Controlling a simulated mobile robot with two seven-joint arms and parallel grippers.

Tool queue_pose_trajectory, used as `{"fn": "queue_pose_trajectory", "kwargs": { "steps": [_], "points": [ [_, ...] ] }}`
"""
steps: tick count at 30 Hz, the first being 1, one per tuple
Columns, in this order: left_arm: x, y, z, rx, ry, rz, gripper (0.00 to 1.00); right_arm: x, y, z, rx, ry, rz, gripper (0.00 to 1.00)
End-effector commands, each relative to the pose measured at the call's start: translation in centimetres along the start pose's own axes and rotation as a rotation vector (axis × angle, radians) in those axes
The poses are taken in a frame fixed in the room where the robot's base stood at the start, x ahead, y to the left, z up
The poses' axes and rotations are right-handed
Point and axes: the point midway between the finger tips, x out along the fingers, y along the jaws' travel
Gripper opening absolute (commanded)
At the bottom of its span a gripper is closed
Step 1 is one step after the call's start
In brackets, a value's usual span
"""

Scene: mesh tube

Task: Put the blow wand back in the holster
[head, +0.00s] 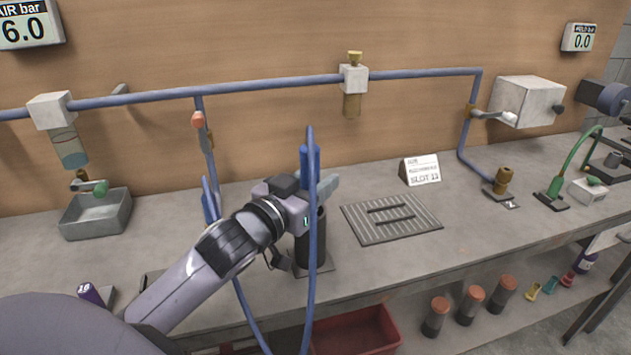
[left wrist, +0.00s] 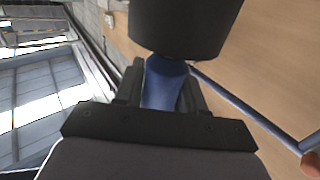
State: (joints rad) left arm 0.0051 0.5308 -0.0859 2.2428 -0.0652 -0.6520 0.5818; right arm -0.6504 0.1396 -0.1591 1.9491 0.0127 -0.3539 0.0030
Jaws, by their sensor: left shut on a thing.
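The blow wand (head: 304,160) is blue and stands about upright, with its blue hose (head: 312,260) hanging in front of it. My left gripper (head: 318,190) is shut on the wand. The wand's blue body (left wrist: 164,84) also shows between the fingers in the left wrist view. The holster (head: 303,250) is a black upright cylinder on a base plate, directly below the gripper in the head view. A black cylinder (left wrist: 185,28) meets the blue body in the wrist view. The gripper and hose hide the wand's lower end, so I cannot tell how far it is inside the holster.
A ribbed drain plate (head: 391,233) and a sign card (head: 420,170) lie right of the holster. A grey bin (head: 97,214) stands at left. A blue pipe (head: 270,86) runs along the wall. A red tray (head: 355,335) is below the bench edge.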

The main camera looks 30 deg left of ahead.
Motion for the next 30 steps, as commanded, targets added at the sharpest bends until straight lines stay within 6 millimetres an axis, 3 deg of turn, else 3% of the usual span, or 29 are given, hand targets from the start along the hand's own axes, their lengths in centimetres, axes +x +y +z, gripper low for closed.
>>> {"fn": "queue_pose_trajectory", "kwargs": {
  "steps": [2, 3, 5, 17, 30],
  "points": [
    [0.0, 0.0, 0.2, -0.001, 0.001, 0.0, 0.04, 0.1, 0.0, 0.1, 0.0, 0.0, 0.0, 0.43],
    [0.0, 0.0, 0.2, -0.001, 0.0, 0.0, 0.46, 0.1, 0.0, 0.1, 0.0, 0.0, 0.0, 0.43],
    [0.0, 0.0, 0.2, 0.0, 0.0, 0.0, 0.65, 0.1, 0.0, 0.1, 0.0, 0.0, 0.0, 0.43],
    [-0.3, 0.0, 0.0, 0.0, -0.001, 0.0, 0.65, 0.1, 0.0, 0.0, 0.0, 0.001, 0.0, 0.43],
    [-6.1, 0.0, 0.1, 0.0, -0.002, 0.001, 0.65, 0.6, 0.0, 0.8, 0.0, 0.001, 0.0, 0.43]
  ]
}}
